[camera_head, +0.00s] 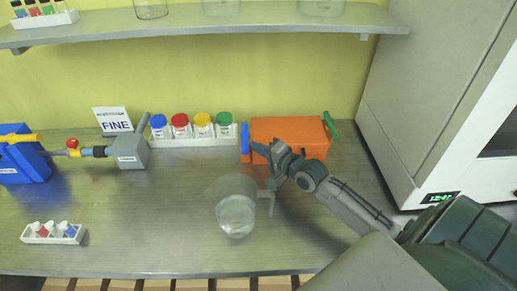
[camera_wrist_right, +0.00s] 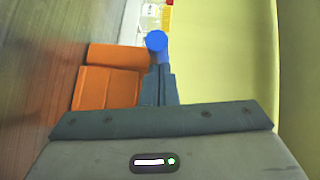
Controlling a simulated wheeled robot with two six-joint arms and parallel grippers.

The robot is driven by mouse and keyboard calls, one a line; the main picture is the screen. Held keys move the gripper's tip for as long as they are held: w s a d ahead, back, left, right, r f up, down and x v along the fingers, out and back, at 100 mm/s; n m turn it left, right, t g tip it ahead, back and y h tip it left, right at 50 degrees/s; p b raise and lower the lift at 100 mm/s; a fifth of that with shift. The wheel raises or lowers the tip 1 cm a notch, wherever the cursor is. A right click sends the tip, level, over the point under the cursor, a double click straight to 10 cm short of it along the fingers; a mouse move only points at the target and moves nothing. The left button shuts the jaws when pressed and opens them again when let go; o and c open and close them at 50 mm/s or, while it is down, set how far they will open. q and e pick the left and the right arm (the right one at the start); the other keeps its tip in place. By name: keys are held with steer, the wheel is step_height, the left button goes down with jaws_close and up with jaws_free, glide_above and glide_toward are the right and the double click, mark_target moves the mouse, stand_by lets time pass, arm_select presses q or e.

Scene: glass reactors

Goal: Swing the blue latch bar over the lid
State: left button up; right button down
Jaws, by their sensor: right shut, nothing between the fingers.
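The orange box (camera_head: 290,128) with its lid stands at the back of the bench, right of centre. The blue latch bar (camera_head: 245,139) is at its left end, beside the lid and not across it. A green latch bar (camera_head: 331,125) is at the right end. My right gripper (camera_head: 254,147) is shut and empty, its tips close beside the blue bar. In the right wrist view the blue bar's round end (camera_wrist_right: 156,41) shows just beyond the shut fingers (camera_wrist_right: 158,72), with the orange box (camera_wrist_right: 108,88) to the left. I cannot tell whether they touch. My left gripper is out of view.
A glass beaker (camera_head: 236,212) stands in front of the box, near my right wrist. A white rack (camera_head: 194,141) with several coloured-cap jars is left of the box. A white cabinet (camera_head: 440,90) stands at the right.

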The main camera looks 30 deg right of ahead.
steer(key=shift+a+p, duration=0.45)
steer(key=shift+a, duration=0.1)
steer(key=shift+d, duration=0.1)
